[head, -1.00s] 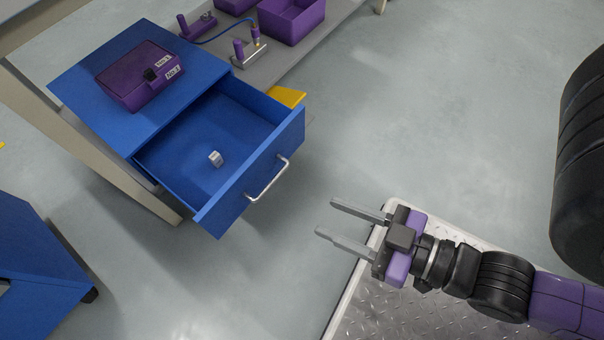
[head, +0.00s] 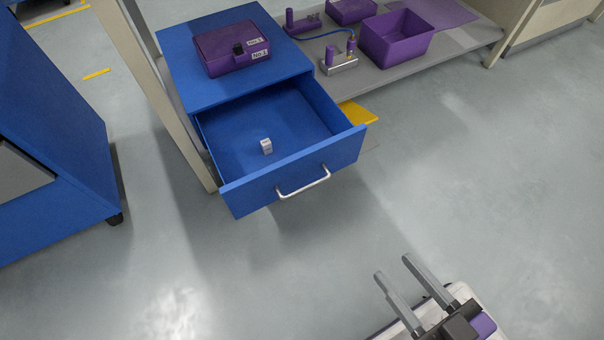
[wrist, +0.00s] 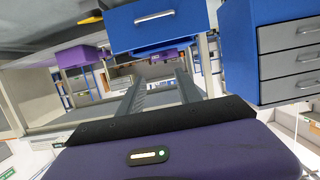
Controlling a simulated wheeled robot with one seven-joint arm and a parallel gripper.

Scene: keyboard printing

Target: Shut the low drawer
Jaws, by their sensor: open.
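The low drawer (head: 293,187) is blue and pulled far out of its blue cabinet (head: 190,92). It has a silver bar handle (head: 303,183) on its front panel, and a small whitish block (head: 266,146) lies inside. My gripper (head: 393,272) is open and empty, below and to the right of the drawer front, apart from it. In the wrist view, the drawer front (wrist: 135,30) and its handle (wrist: 154,16) show at the top, beyond the open fingers (wrist: 160,90).
A purple box (head: 232,50) sits on the cabinet. Purple bins (head: 396,50) and a cabled device (head: 338,66) are on the grey shelf to the right. Another blue cabinet (head: 70,150) stands at the left. The floor before the drawer is clear.

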